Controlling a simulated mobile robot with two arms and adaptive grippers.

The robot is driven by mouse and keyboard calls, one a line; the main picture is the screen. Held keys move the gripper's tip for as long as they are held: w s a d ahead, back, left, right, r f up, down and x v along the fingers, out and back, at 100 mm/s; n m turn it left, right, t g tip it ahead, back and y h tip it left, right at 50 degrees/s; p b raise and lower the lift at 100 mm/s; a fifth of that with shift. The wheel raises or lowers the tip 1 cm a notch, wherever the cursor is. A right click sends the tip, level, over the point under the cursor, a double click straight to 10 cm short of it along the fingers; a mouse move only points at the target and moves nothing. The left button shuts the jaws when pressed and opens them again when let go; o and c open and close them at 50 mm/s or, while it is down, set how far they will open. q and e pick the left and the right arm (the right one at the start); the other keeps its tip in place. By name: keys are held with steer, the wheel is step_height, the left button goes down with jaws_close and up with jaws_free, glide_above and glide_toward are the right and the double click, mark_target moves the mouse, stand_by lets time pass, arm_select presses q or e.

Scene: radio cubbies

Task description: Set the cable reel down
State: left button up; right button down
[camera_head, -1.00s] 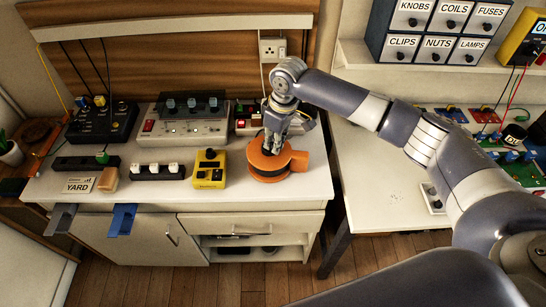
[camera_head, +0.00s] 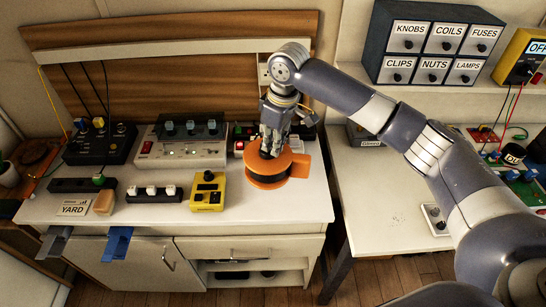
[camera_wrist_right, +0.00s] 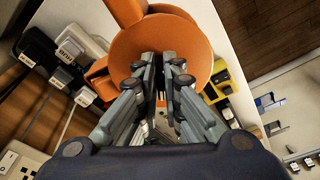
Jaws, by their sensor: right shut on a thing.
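The cable reel (camera_head: 262,182) is an orange reel with a dark band, at the right end of the left bench (camera_head: 225,219). My right gripper (camera_head: 272,146) points down onto it from above and is shut on it. The reel looks slightly raised over the bench top, though the gap under it is hard to judge. In the right wrist view, the orange reel (camera_wrist_right: 190,45) fills the area past the fingers of my right gripper (camera_wrist_right: 164,72), which hide part of it. My left gripper is not in view.
A yellow box (camera_head: 208,192) with a dark knob stands just left of the reel. A grey switch console (camera_head: 182,152) stands behind it. A white-button strip (camera_head: 154,194) and a YARD sign (camera_head: 73,208) are further left. Bare bench lies in front of the reel.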

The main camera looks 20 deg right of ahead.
step_height(320, 180, up, 2)
steer(key=shift+r, duration=0.15)
steer(key=shift+s+r+m, duration=0.25)
steer(key=shift+s+m, duration=0.05)
steer(key=shift+s, duration=0.1)
steer(key=s+r+m, duration=0.2)
steer(key=s+m, duration=0.2)
steer(key=s, duration=0.4)
steer(key=s+d+r+m+h, duration=0.1)
steer(key=s+r+m, duration=0.1)
steer(key=s, duration=0.6)
steer(key=shift+s+d+m, duration=0.2)
steer(key=shift+d+m, duration=0.05)
steer(key=shift+m, duration=0.65)
steer(key=shift+a, duration=0.1)
